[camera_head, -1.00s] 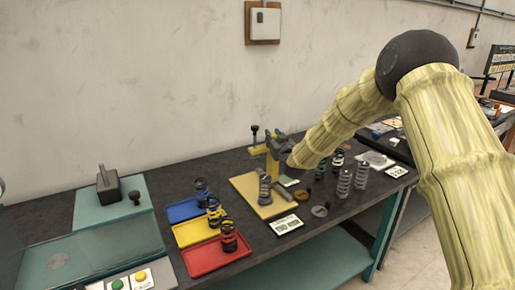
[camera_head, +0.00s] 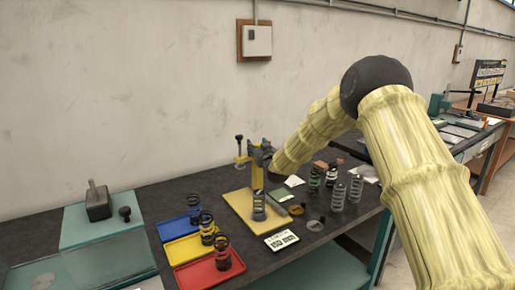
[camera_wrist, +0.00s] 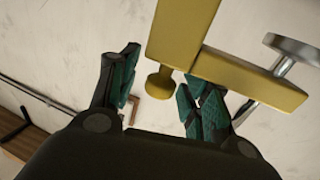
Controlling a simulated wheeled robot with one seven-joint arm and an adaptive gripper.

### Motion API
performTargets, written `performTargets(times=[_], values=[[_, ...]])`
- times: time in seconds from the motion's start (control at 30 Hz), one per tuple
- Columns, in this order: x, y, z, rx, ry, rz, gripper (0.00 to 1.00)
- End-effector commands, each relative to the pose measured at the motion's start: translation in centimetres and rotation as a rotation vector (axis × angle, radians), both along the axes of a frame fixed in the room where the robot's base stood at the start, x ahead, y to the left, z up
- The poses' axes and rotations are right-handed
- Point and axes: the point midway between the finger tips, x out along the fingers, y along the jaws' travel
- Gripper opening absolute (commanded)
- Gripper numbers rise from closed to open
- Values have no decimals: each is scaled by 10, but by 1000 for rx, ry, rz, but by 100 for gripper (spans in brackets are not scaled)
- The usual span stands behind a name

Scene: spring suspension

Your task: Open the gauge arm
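The yellow gauge stands on the workbench in the head view, with a flat yellow base plate (camera_head: 240,207) and an upright post (camera_head: 257,178). A coil spring (camera_head: 259,205) stands on its plate. My gripper (camera_head: 262,154) is at the top of the post and hides part of it. In the wrist view, the gauge's yellow bars (camera_wrist: 250,80) cross in front of my gripper (camera_wrist: 160,76). A round yellow knob (camera_wrist: 160,83) appears between its teal fingers. The fingers are apart; I cannot tell whether either touches the gauge. A silver screw (camera_wrist: 290,52) is at right.
Blue (camera_head: 177,228), yellow (camera_head: 185,248) and red (camera_head: 208,273) trays with springs lie left of the gauge. Several springs (camera_head: 338,196) stand to the right. A display (camera_head: 281,240) lies in front.

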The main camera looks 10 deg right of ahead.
Motion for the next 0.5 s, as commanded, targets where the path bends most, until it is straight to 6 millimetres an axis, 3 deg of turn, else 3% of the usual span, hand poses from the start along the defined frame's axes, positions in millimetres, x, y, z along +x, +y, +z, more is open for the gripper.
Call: performTargets(times=[0.27,0.5], values=[[-5,-1,0,0,0,0,47],[-37,-5,1,0,1,0,47]])
